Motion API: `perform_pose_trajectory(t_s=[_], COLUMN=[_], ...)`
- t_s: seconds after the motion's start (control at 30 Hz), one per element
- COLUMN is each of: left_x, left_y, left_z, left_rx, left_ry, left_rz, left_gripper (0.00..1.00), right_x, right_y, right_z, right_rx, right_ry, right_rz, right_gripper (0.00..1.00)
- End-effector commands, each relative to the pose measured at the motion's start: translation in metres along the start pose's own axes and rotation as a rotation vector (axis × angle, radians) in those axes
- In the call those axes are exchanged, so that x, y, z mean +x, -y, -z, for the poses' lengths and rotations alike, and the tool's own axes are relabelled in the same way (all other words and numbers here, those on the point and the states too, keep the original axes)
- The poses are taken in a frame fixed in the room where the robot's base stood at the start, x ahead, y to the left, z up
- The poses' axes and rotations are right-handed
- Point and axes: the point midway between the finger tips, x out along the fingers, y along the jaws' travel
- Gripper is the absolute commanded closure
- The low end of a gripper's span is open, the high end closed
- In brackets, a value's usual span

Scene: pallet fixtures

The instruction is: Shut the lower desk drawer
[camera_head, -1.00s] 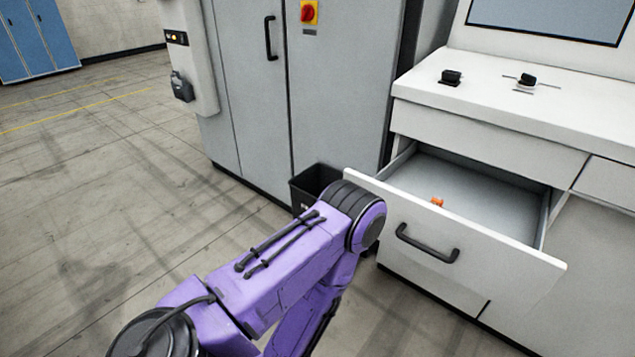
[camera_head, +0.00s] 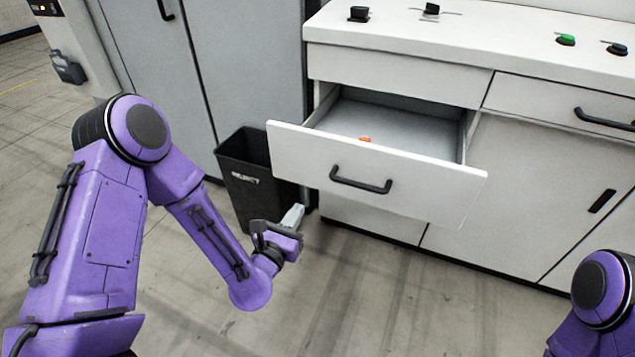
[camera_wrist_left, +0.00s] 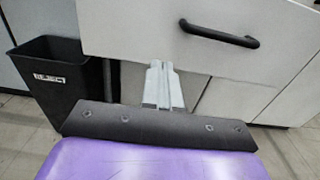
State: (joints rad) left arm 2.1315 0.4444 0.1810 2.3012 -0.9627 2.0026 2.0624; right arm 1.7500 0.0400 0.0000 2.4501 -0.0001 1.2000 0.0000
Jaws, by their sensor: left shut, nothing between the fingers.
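The lower desk drawer (camera_head: 376,172) is pulled well out of the white desk, with a black bar handle (camera_head: 361,180) on its front and a small orange object (camera_head: 365,139) inside. In the left wrist view the drawer front (camera_wrist_left: 130,35) and handle (camera_wrist_left: 219,34) fill the upper part. My left gripper (camera_head: 293,216) is shut and empty, in front of and below the drawer front's left part; its fingers also show in the left wrist view (camera_wrist_left: 162,84). I see no clear contact with the drawer. At the lower right my right arm shows, but its gripper is out of view.
A black bin (camera_head: 245,180) stands on the floor left of the drawer, close behind my left gripper. Grey cabinets (camera_head: 245,60) stand behind it. A closed drawer (camera_head: 560,108) and a cupboard door (camera_head: 530,190) lie to the right. Floor in front is clear.

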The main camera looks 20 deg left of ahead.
Motion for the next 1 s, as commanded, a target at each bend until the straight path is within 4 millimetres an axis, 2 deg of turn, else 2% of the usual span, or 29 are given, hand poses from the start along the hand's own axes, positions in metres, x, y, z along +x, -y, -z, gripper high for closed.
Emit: perform_pose_trajectory(t_s=[0.4, 0.6, 0.77, 1.0], left_x=[0.085, 0.119, 0.131, 0.133], left_y=[0.0, 0.001, 0.0, 0.0], left_z=[-0.001, 0.001, 0.001, 0.002], left_rx=[0.008, 0.008, 0.007, 0.007], left_ry=[-0.002, -0.005, -0.006, -0.006], left_rz=[0.0, 0.001, 0.0, 0.0], left_gripper=[1.0, 1.0, 1.0, 1.0], right_x=[-0.015, -0.02, -0.021, -0.021], right_y=[-0.001, -0.002, -0.002, -0.002], right_z=[0.006, 0.008, 0.009, 0.009], right_rx=[0.0, 0.0, 0.0, 0.0], right_ry=[0.0, 0.0, 0.0, 0.0], right_rz=[0.0, 0.0, 0.0, 0.0], right_gripper=[0.57, 0.57, 0.57, 0.57])
